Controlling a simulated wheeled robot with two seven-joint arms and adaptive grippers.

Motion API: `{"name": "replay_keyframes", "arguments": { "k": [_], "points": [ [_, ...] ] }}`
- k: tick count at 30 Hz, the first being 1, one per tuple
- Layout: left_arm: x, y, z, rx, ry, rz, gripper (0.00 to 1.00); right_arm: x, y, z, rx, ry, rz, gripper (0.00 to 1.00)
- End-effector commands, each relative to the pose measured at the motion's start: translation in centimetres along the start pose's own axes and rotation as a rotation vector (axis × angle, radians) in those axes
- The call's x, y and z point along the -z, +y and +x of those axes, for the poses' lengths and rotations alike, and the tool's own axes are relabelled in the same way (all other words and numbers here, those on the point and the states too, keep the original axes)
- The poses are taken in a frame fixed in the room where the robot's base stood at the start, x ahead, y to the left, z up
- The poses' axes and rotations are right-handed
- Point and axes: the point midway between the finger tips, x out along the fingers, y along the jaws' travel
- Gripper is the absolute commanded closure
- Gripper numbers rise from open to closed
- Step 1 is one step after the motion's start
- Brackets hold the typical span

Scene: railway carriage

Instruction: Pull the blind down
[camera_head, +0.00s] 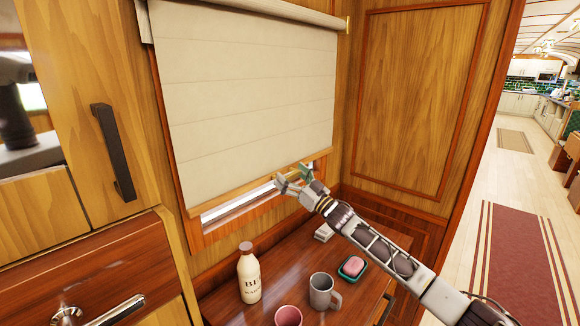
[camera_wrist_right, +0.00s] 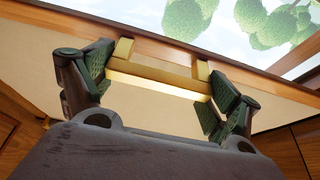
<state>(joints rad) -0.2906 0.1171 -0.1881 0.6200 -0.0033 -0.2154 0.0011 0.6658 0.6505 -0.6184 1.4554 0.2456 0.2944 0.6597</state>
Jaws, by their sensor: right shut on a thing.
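The cream fabric blind (camera_head: 245,90) hangs from a roller at the top of the window and covers most of it. A narrow strip of window (camera_head: 240,203) shows below its wooden bottom bar (camera_head: 235,192). My right gripper (camera_head: 300,179) is at the right part of this bar. In the wrist view, the fingers of my right gripper (camera_wrist_right: 155,88) are on either side of the brass handle (camera_wrist_right: 160,78) and shut on it. Bright window with green foliage (camera_wrist_right: 265,22) shows beyond the bar. In the head view the gripper hides the handle. My left gripper is not in view.
Below the window, a wooden tabletop (camera_head: 240,310) holds a cream bottle (camera_head: 249,275), a grey mug (camera_head: 322,292), a pink cup (camera_head: 288,316) and a pink soap in a green dish (camera_head: 352,268). My right forearm passes over the tabletop. A cabinet with a dark handle (camera_head: 115,150) stands left.

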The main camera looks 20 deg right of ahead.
Motion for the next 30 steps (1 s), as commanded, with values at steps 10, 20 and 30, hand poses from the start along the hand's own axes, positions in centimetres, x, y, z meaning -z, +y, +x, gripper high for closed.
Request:
{"name": "replay_keyframes", "arguments": {
  "k": [10,20,30],
  "points": [
    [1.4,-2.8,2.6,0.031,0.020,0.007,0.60,-5.4,0.0,-2.2,0.000,-0.001,0.001,0.54],
    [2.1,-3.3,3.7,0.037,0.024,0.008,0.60,-8.8,-0.1,-3.6,0.001,0.000,0.000,0.54],
    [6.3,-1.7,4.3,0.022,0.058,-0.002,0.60,-12.4,-0.1,-5.1,0.001,0.000,0.001,0.54]
  ]
}}
